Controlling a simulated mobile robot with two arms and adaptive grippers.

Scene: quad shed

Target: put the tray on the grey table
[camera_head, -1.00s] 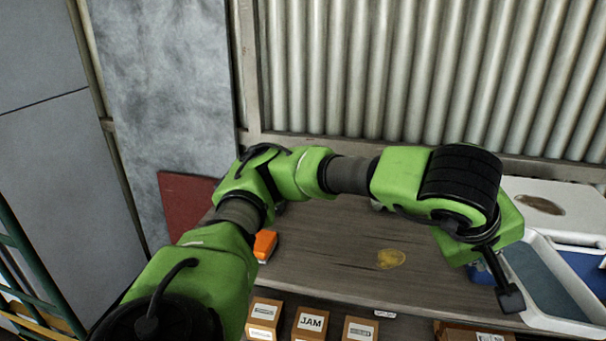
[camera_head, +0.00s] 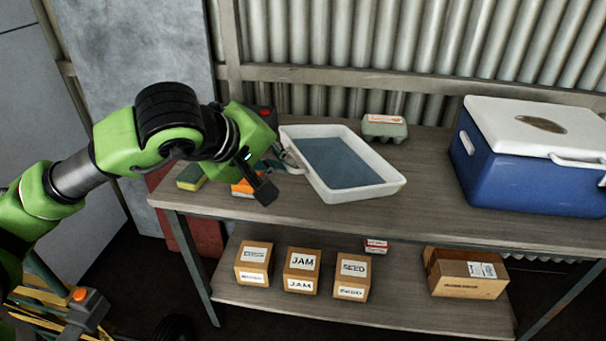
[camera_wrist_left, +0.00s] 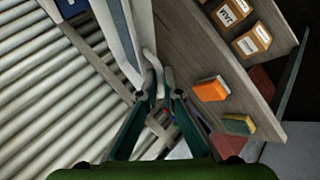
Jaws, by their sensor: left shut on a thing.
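The tray (camera_head: 394,184) is white with a blue-grey inside. In the head view it is level over the wooden workbench, left of the cooler; I cannot tell whether it touches the top. My left gripper (camera_head: 282,153) is shut on the handle at the tray's left end. In the left wrist view the dark green fingers (camera_wrist_left: 159,95) close around this pale handle, and the tray's white wall (camera_wrist_left: 144,30) runs up from it. My right gripper is not in view. I make out no separate grey table.
The workbench (camera_head: 430,212) also holds a blue cooler (camera_head: 520,180) with a white lid, an egg carton (camera_head: 384,128), an orange item (camera_head: 243,188) and a sponge (camera_head: 190,177). Labelled boxes (camera_head: 302,271) stand on the shelf below. A corrugated wall (camera_head: 340,40) is behind. Bench shows bare between tray and cooler.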

